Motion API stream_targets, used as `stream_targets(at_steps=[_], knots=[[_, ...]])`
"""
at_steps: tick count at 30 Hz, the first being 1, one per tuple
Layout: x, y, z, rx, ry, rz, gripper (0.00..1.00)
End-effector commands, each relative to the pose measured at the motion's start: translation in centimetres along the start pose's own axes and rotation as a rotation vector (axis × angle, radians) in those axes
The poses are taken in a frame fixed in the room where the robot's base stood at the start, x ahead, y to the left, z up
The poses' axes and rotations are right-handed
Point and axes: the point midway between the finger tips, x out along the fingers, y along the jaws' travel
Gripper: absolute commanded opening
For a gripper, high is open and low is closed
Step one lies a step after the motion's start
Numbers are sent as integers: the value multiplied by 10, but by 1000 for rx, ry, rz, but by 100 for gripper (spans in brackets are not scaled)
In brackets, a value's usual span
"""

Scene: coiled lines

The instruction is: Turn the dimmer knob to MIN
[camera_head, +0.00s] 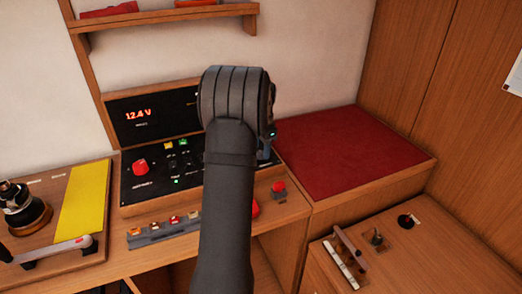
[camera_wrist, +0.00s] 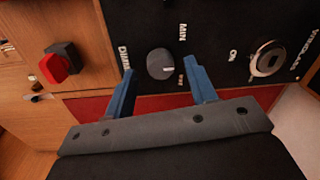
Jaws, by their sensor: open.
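The dimmer knob (camera_wrist: 160,63) is a small round grey knob on a black panel in the wrist view. Lettering reading DIMMER is beside it, with small MIN/MAX-type labels above and to its right that are hard to read. Its pointer direction is unclear. My gripper (camera_wrist: 159,67) has two blue fingers spread apart, one on each side of the knob, with clear gaps and nothing between them but the knob. In the head view my dark arm hides the knob; a bit of blue finger (camera_head: 265,152) shows at the console's right end.
A round metal switch (camera_wrist: 268,58) marked ON is right of the knob; a red-and-black switch (camera_wrist: 60,63) is left. The console (camera_head: 150,185) carries a red knob (camera_head: 140,167). A red cushion (camera_head: 345,150) lies right of it. A yellow sheet (camera_head: 84,198) lies at left.

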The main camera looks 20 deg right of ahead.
Motion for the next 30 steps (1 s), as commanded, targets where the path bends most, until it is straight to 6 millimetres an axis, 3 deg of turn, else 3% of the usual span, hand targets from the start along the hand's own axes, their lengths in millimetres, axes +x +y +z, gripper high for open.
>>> stream_targets(at_steps=[4,13,20,30], knots=[[11,0,0,0,0,0,52],[13,0,0,0,0,0,52],[13,0,0,0,0,0,8],[13,0,0,-39,-2,-1,7]])
